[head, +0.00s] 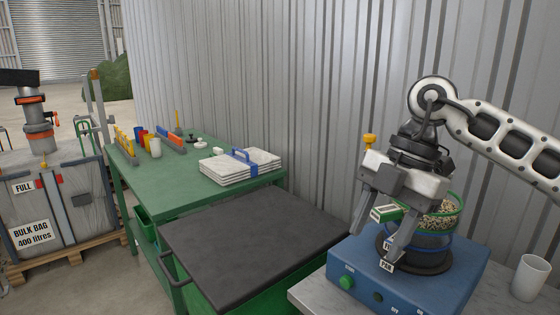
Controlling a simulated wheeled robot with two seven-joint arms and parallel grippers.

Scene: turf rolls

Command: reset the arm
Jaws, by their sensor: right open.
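My right arm (505,140) comes in from the right edge. Its gripper (371,243) points down with its two fingers spread, in front of the blue sieve shaker (440,281). A sieve (458,214) with a green rim and pale grains in it sits on top of the shaker stack. A green and white tab (385,213) shows between the fingers; whether they touch it I cannot tell. The gripper hides part of the stack. A PAN label (386,266) shows by the lower fingertip. My left gripper is not in view.
A pale worktop (314,292) carries the shaker and a white cup (528,277). A dark flat-topped green cart (250,245) stands left of it. A green table (190,170) holds stacked white trays (240,166). A corrugated wall rises behind. A bulk bag (70,215) stands far left.

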